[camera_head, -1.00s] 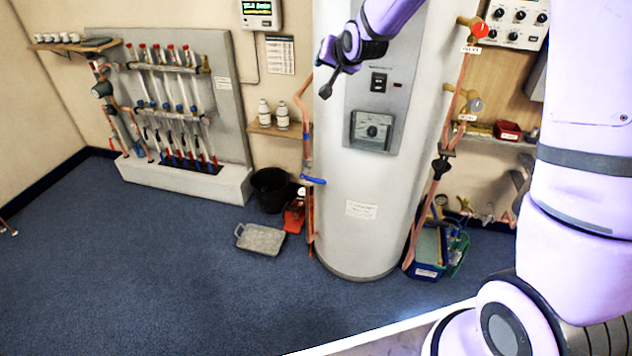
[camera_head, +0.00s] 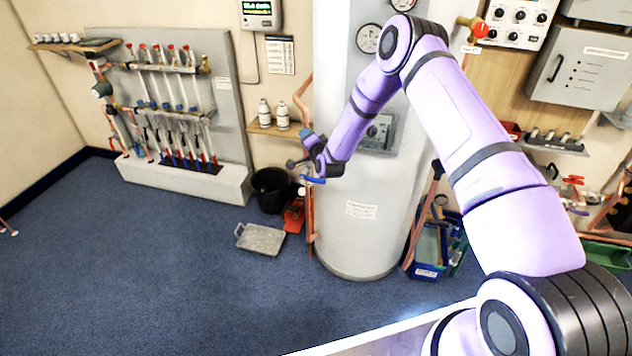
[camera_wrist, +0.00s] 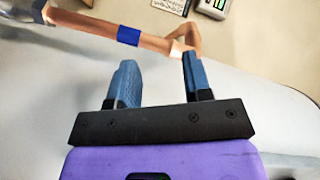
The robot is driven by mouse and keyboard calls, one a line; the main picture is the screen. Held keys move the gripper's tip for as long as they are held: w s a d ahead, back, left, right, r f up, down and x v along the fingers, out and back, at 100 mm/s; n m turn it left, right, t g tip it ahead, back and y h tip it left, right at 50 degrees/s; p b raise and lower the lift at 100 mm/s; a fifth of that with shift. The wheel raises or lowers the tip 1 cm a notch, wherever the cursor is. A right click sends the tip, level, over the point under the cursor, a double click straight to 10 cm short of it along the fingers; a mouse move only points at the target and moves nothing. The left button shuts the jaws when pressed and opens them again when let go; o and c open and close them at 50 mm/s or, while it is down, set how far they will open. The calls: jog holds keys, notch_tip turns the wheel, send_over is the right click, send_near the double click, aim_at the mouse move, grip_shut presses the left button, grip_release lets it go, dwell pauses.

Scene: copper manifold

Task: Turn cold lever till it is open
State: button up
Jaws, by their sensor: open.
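A blue lever (camera_head: 313,180) sits low on the copper pipe (camera_head: 310,215) along the left side of the white cylinder, sticking out sideways. I take it for the cold lever. My gripper (camera_head: 303,160) is just above it, at the cylinder's left side, and partly covers the pipe and fittings there. In the wrist view my gripper (camera_wrist: 158,62) is open, with two blue fingers apart and nothing between them. A copper pipe (camera_wrist: 85,24) with a blue band (camera_wrist: 128,35) runs beyond the fingertips and bends near the right one. I cannot make out the lever handle in that view.
The white cylinder (camera_head: 355,235) stands right beside my gripper. A shelf with white bottles (camera_head: 264,112), a black bucket (camera_head: 271,190) and a grey tray (camera_head: 260,239) are to the left. A red knob (camera_head: 480,31) is at upper right. The blue floor in front is clear.

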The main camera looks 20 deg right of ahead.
aim_at(316, 180)
jog(key=s+d+f+m+t+h, duration=0.15)
jog(key=s+f+m, duration=0.3)
jog(key=f, duration=0.65)
jog(key=s+f+m+t+h, duration=0.25)
jog(key=s+f, duration=0.25)
jog(key=f, duration=0.6)
jog(key=shift+g, duration=0.4)
jog(key=x, duration=1)
jog(key=shift+w+d, duration=0.1)
jog(key=shift+d, duration=0.1)
grip_shut()
